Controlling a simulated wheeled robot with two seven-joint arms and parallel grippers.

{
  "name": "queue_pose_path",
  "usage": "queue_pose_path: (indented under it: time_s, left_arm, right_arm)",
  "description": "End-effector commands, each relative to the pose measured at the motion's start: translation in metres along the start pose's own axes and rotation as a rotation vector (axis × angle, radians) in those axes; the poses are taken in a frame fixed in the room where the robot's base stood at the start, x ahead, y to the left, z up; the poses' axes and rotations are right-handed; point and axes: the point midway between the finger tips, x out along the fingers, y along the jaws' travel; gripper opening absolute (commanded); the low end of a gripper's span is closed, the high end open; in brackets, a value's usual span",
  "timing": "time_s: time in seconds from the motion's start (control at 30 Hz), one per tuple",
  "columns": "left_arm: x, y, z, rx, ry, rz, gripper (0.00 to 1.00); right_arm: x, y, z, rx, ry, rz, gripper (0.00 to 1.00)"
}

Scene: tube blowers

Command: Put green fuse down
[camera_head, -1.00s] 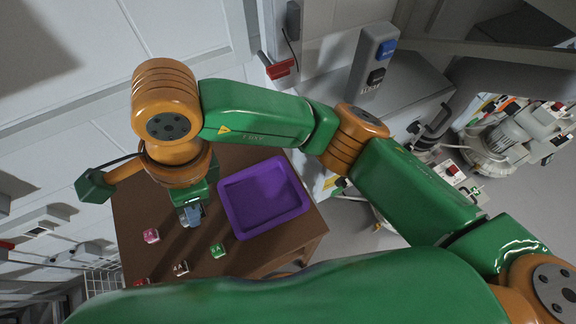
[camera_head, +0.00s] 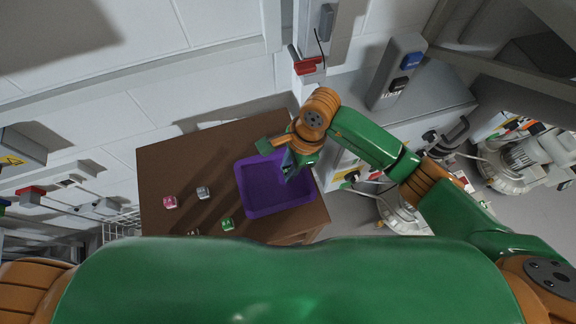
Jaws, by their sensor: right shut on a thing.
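My right gripper (camera_head: 289,170) is over the purple tray (camera_head: 248,213), near its upper right part. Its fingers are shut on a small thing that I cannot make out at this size. I cannot tell whether that thing touches the tray floor. A green fuse (camera_head: 227,224) lies on the brown table (camera_head: 165,160), just outside the tray's lower left corner. My left gripper is not in view.
A pink fuse (camera_head: 170,202) and a grey fuse (camera_head: 203,192) lie on the table left of the tray. Another fuse (camera_head: 193,233) is partly hidden by my green body. The table is clear at its upper left. A grey cabinet (camera_head: 440,100) stands to the right.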

Motion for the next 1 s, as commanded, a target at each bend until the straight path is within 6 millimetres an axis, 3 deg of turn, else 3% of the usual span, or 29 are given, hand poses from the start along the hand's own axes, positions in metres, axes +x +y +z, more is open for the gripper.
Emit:
queue_pose_path:
  time_s: [0.07,0.43,0.47,0.53,0.57,0.83,1.0]
  left_arm:
    - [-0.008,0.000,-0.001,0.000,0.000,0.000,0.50]
    - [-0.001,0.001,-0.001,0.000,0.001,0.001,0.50]
    - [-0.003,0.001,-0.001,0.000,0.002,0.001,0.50]
    - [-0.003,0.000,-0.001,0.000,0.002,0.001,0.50]
    - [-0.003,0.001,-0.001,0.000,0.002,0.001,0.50]
    - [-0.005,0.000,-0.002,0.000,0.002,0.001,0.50]
    - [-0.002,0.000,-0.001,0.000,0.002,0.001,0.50]
  right_arm:
    - [0.008,0.001,-0.001,0.003,-0.002,0.003,0.00]
    - [0.017,-0.001,-0.004,-0.001,-0.001,-0.002,0.00]
    - [0.016,-0.001,-0.003,0.000,-0.001,-0.002,0.34]
    - [0.015,-0.001,-0.003,0.000,-0.001,-0.002,0.53]
    - [0.015,-0.001,-0.003,0.000,-0.001,-0.002,0.56]
    - [0.014,-0.001,-0.002,0.000,-0.002,-0.002,0.56]
    - [-0.006,-0.002,-0.003,-0.002,-0.002,-0.007,0.56]
